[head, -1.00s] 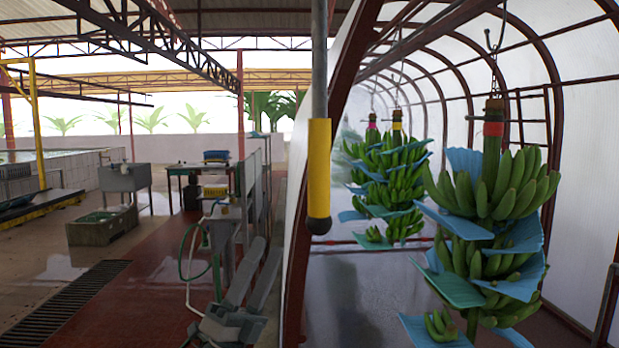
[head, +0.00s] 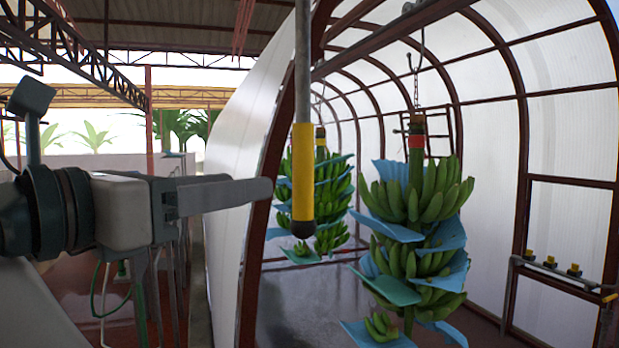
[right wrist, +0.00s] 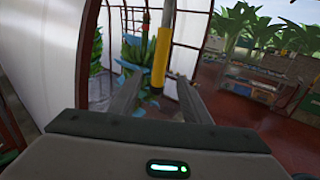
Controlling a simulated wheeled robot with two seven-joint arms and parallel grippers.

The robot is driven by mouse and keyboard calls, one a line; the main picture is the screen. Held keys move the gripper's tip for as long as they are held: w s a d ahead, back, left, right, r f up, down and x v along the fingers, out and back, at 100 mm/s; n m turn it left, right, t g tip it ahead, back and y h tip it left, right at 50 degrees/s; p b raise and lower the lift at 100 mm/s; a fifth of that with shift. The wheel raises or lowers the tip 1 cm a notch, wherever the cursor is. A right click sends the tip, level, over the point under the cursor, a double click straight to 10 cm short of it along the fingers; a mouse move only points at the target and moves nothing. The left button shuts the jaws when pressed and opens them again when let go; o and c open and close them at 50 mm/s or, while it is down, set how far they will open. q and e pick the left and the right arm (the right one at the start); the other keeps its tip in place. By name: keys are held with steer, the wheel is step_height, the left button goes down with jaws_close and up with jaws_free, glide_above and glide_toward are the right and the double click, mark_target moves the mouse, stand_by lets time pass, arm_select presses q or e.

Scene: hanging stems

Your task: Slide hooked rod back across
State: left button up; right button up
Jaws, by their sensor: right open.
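The hooked rod is a grey pole with a yellow grip (head: 303,180) and a dark ball end, hanging upright in the middle of the head view; its upper end is out of frame. My right gripper (head: 266,189) comes in from the left, level with the yellow grip. Its fingertips stop just short of the grip's left side. In the right wrist view my right gripper (right wrist: 158,84) is open and empty, and the yellow grip (right wrist: 160,58) appears centred ahead between its two fingers. My left gripper is not in view.
A banana bunch with blue sheets (head: 415,230) hangs from a chain right of the rod, with another (head: 322,215) farther back. A dark red arch post (head: 262,235) stands behind the rod. A rail with yellow-topped fittings (head: 560,268) is at the right.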

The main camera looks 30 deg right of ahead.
mark_target(296, 176)
steer(key=shift+w+d, duration=0.1)
steer(key=p+x, duration=0.2)
steer(key=x, duration=0.8)
steer(key=shift+w+d+r, duration=0.1)
steer(key=shift+d, duration=0.25)
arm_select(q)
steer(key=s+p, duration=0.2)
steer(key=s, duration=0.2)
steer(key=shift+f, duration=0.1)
arm_select(e)
steer(key=x, duration=0.6)
steer(key=shift+d+f, duration=0.2)
steer(key=shift+d, duration=0.05)
steer(key=shift+w, duration=0.1)
